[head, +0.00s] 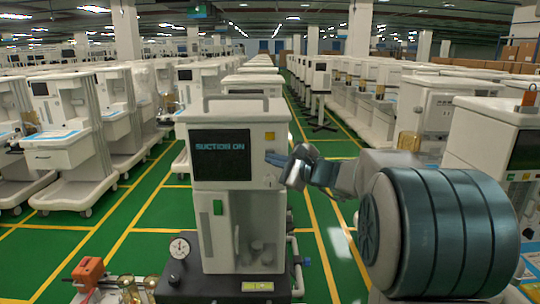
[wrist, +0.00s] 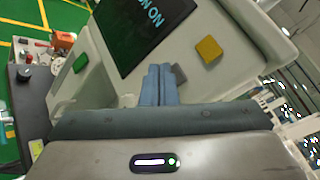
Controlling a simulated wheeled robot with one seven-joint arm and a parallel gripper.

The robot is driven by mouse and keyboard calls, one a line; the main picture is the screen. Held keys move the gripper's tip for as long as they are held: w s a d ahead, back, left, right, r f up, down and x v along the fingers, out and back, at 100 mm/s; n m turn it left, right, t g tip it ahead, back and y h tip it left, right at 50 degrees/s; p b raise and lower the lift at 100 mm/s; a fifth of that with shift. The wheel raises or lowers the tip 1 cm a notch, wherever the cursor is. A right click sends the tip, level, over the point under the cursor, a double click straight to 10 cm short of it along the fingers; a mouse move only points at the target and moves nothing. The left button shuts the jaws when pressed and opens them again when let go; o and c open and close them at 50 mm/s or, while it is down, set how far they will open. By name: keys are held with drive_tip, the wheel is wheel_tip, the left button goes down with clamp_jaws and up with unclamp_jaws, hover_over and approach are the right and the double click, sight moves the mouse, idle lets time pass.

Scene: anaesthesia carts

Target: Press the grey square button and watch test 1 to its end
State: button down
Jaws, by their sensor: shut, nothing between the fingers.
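The white cart (head: 240,110) stands in front of me, with a dark screen (head: 222,155) reading "SUCTION ON" in light blue letters. In the wrist view the screen (wrist: 142,30) is cut off by the top edge. The grey square button (wrist: 180,73) is on the cart's front panel, just right of my fingertips and partly behind them. My gripper (wrist: 158,68) is shut and empty, with its tips at the panel beside the button. I cannot tell whether they touch. In the head view my gripper (head: 269,157) reaches the panel right of the screen and hides the grey button.
A yellow square (wrist: 209,49) is above the grey button on the panel. A green block (head: 218,207) is lower on the cart. Rows of similar carts flank green floor lanes.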

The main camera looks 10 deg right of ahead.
drive_tip(key=shift+w, duration=0.4)
drive_tip(key=shift+w+d, duration=0.15)
drive_tip(key=shift+w, duration=0.25)
idle(0.6)
drive_tip(key=shift+s+b, duration=0.1)
drive_tip(key=shift+b, duration=0.25)
drive_tip(key=shift+s+b, duration=0.55)
drive_tip(key=shift+s, duration=0.2)
drive_tip(key=shift+a+f, duration=0.1)
drive_tip(key=shift+a, duration=0.1)
drive_tip(key=s, duration=0.1)
drive_tip(key=s+b, duration=0.1)
drive_tip(key=s, duration=0.1)
drive_tip(key=s+a+b, duration=0.1)
drive_tip(key=s, duration=0.1)
idle(0.5)
